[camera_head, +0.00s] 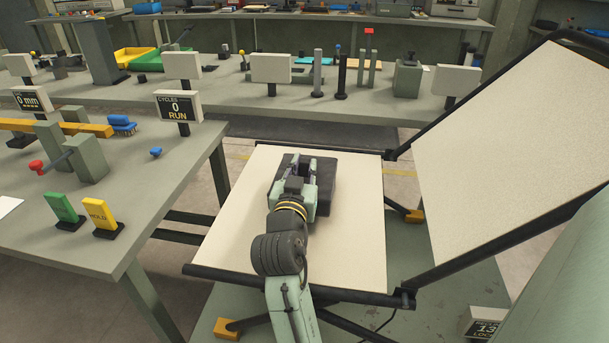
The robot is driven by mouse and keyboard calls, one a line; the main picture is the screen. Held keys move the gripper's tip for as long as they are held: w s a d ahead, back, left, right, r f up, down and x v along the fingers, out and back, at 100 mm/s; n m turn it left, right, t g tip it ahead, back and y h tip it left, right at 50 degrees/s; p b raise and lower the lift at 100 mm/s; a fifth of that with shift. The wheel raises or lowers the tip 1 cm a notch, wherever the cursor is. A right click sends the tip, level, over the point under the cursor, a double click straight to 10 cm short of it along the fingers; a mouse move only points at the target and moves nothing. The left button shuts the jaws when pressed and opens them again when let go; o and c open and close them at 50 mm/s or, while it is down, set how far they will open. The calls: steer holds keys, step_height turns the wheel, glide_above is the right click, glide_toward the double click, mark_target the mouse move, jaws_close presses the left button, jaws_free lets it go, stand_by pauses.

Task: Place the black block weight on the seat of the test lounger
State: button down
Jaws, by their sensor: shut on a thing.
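The black block weight (325,183) is at the seat of the test lounger, partly hidden behind my gripper. The lounger's seat (355,235) is a flat cream panel in a dark frame, and its cream backrest (520,150) slopes up at the right. My gripper (297,170) is over the middle of the seat, shut on the black block weight. I cannot tell from this view whether the block's underside touches the seat or hangs just above it.
A grey-green bench (165,185) at the left holds a CYCLES display (179,108), a red-knobbed lever (60,162), and green and yellow tags. Another bench (225,95) with several posts stands behind the seat. Bare seat lies around the block.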

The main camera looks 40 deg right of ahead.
steer(key=shift+f, duration=0.35)
steer(key=shift+f+b, duration=0.4)
steer(key=shift+b, duration=0.05)
steer(key=shift+f, duration=0.1)
